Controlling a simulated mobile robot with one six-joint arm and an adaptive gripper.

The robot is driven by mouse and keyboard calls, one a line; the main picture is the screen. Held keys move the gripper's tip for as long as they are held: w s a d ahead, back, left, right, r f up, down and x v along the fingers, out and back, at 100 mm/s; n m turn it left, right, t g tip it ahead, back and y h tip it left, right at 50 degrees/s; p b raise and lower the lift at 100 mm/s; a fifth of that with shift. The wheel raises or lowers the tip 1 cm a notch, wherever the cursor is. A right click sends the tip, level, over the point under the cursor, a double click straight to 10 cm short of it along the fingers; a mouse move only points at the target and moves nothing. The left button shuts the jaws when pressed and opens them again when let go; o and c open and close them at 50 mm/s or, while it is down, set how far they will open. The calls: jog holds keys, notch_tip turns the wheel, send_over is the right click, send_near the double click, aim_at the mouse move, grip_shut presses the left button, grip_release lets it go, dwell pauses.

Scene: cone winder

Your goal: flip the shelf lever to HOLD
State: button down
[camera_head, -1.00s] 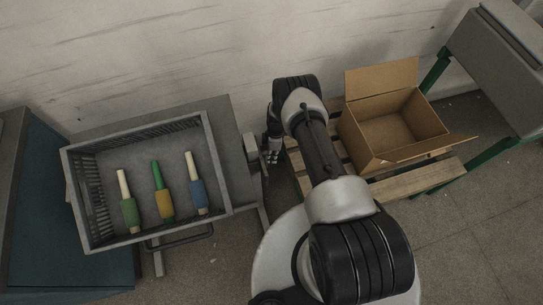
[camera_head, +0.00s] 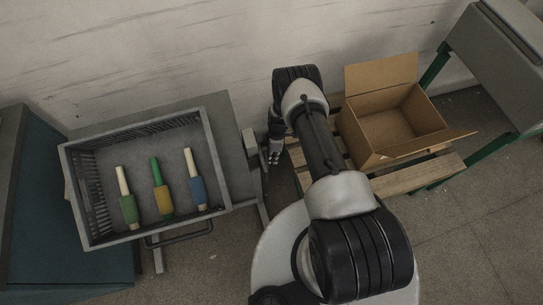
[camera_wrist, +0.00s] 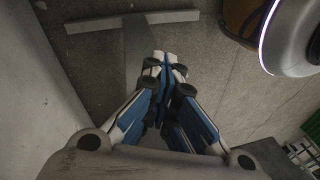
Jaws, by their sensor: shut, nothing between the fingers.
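My gripper (camera_head: 274,157) hangs just right of the grey table's right edge in the head view. In the wrist view its blue and grey fingers (camera_wrist: 165,68) are together, with nothing between them. A small grey box (camera_head: 249,140) is fixed at the table's right edge, close to the left of my gripper. A thin dark part below it, beside my fingers, may be the shelf lever, but I cannot make out its shape or setting. No HOLD marking is readable. No lever can be made out in the wrist view.
A grey crate (camera_head: 142,237) with several coloured bobbins stands on the grey table (camera_head: 232,172). An open cardboard box (camera_head: 388,125) sits on a wooden pallet (camera_head: 420,175) to the right. A pale wall runs behind. Bare floor shows at the lower right.

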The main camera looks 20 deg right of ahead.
jog(key=s+r+g+b, duration=0.2)
jog(key=s+g, duration=0.5)
jog(key=shift+s+r+m, duration=0.15)
jog(key=shift+r+m, duration=0.1)
jog(key=shift+m, duration=0.05)
jog(key=shift+s+r+g, duration=0.1)
jog(key=shift+g, duration=0.2)
dwell(0.6)
notch_tip(320, 180, up, 10)
dwell(0.6)
jog(key=shift+a, duration=0.1)
dwell(0.4)
